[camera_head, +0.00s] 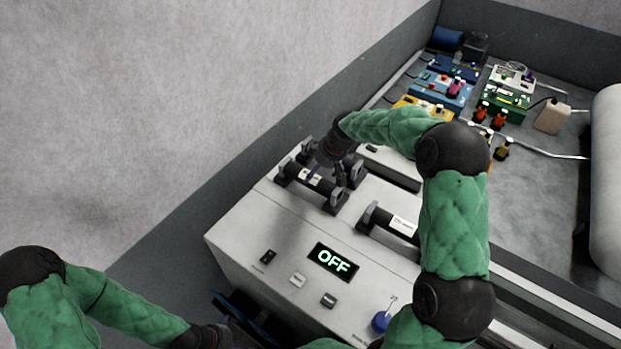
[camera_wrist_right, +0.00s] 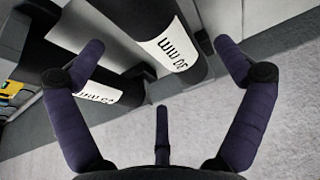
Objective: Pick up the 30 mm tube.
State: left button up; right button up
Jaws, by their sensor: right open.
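In the head view, a black tube (camera_head: 298,175) with a white label lies across dark end supports on the pale machine top. My right gripper (camera_head: 322,168) is above and just behind it, coming down from the right. In the right wrist view, my right gripper (camera_wrist_right: 158,50) is open and empty. A black tube (camera_wrist_right: 148,15) runs between its spread fingers; its upside-down label seems to read 30 mm. A second labelled tube (camera_wrist_right: 128,85) lies at left, its number hard to read. My left gripper (camera_head: 215,338) is low at the bottom edge, partly cut off.
Another labelled black tube (camera_head: 378,218) lies to the right, partly behind my right arm. A panel with an OFF display (camera_head: 333,262) and a blue knob (camera_head: 381,321) is in front. Coloured trays and bottles (camera_head: 455,85) crowd the back right. A grey wall is at left.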

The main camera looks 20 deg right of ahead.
jog(key=p+x, duration=0.2)
jog(key=x, duration=0.2)
jog(key=shift+a+f, duration=0.1)
jog(key=shift+f, duration=0.2)
jog(key=shift+w+f, duration=0.15)
jog(key=shift+f, duration=0.25)
jog(key=shift+a, duration=0.1)
jog(key=c, duration=1.3)
jog(key=shift+c, duration=1.4)
jog(key=shift+r, duration=0.2)
